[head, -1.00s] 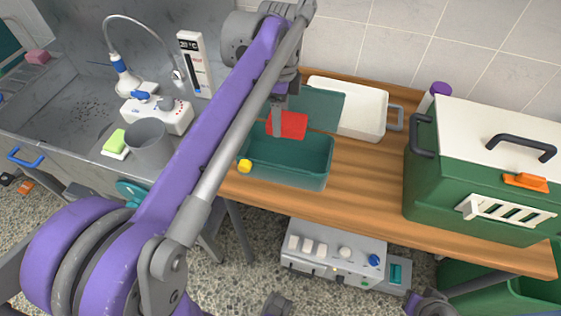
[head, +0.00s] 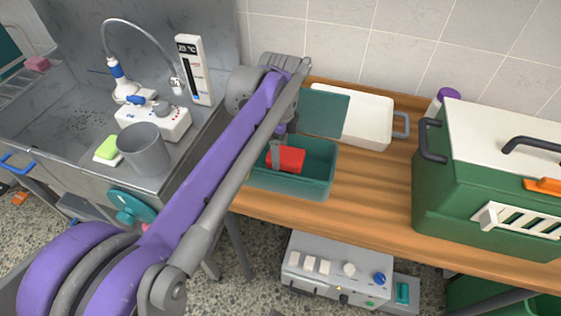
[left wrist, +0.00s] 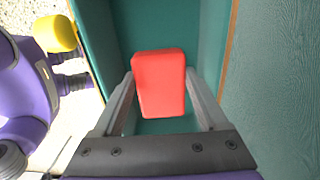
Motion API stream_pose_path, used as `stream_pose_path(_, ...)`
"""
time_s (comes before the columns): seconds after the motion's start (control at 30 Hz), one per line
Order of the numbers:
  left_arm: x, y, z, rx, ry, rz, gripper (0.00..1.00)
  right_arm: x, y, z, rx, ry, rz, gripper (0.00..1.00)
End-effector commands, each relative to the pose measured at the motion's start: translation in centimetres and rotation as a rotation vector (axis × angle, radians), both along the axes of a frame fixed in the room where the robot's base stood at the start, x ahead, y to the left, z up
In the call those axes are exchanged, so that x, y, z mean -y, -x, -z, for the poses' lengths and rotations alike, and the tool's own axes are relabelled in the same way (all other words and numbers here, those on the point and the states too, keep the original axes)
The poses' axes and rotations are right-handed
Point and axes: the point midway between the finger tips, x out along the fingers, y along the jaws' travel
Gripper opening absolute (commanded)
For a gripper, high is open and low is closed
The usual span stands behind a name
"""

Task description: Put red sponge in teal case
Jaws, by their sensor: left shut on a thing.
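The red sponge (head: 289,160) is between the fingers of my left gripper (head: 275,157), inside the opening of the teal case (head: 300,185). In the left wrist view the sponge (left wrist: 159,84) has a grey finger on each side, and the case walls (left wrist: 211,40) surround it. I cannot tell whether it touches the case floor. The case lid (head: 326,112) stands open at the back. My left arm hides the left end of the case. My right gripper is not in view.
A white tray (head: 380,120) stands behind the case. A green cooler box (head: 455,205) with a white lid takes up the bench's right end. Bare wood (head: 370,180) lies between them. A sink with a grey cup (head: 144,152) is at left.

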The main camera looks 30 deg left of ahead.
Motion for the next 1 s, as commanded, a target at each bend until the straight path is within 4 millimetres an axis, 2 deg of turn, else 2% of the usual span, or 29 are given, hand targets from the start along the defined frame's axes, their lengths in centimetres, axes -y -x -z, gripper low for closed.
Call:
stream_pose_path(0.3,0.0,0.0,3.7,0.0,0.0,0.0,0.24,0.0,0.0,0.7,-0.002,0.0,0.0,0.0)
stream_pose_path(0.67,0.0,0.0,4.1,0.0,0.0,0.0,0.24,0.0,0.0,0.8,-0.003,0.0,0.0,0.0)
stream_pose_path(0.7,0.0,0.0,4.1,0.0,0.0,0.0,0.81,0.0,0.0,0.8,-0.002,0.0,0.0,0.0)
stream_pose_path(0.8,0.0,0.0,4.0,0.0,0.0,0.0,0.99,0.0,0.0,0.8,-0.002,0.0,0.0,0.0)
stream_pose_path(1.0,0.0,0.0,4.0,0.0,0.0,0.0,1.0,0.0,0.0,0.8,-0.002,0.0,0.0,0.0)
